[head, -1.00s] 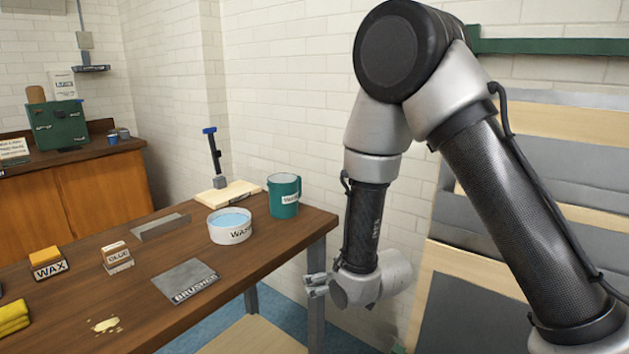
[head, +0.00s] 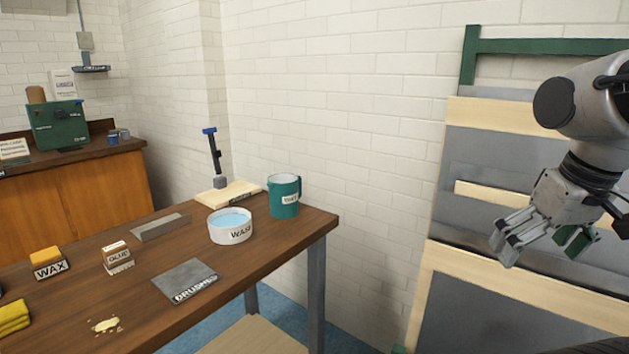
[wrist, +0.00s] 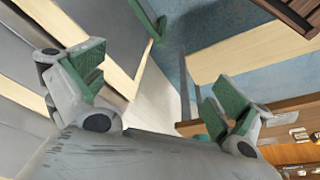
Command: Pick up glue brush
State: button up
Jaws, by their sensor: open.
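A small block labelled GLUE (head: 118,258) sits on the wooden table in the head view. A grey pad labelled BRUSHES (head: 188,278) lies beside it, with no brush on it. I cannot pick out a glue brush for certain. A dark upright tool with a blue top (head: 213,155) stands on a pale board at the back of the table. My gripper (head: 541,246) is open and empty, off to the right of the table in front of the wall panels. Its green-padded fingers are spread apart in the wrist view (wrist: 155,98).
The table (head: 265,258) also holds a white WASH bowl (head: 230,232), a teal mug (head: 284,197), a WAX block (head: 47,265), a grey bar (head: 160,227), a yellow cloth (head: 13,318) and a pale spill (head: 105,325). Framed panels (head: 520,285) lean on the wall behind my gripper.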

aim_at(117, 257)
jog(key=u, duration=1.55)
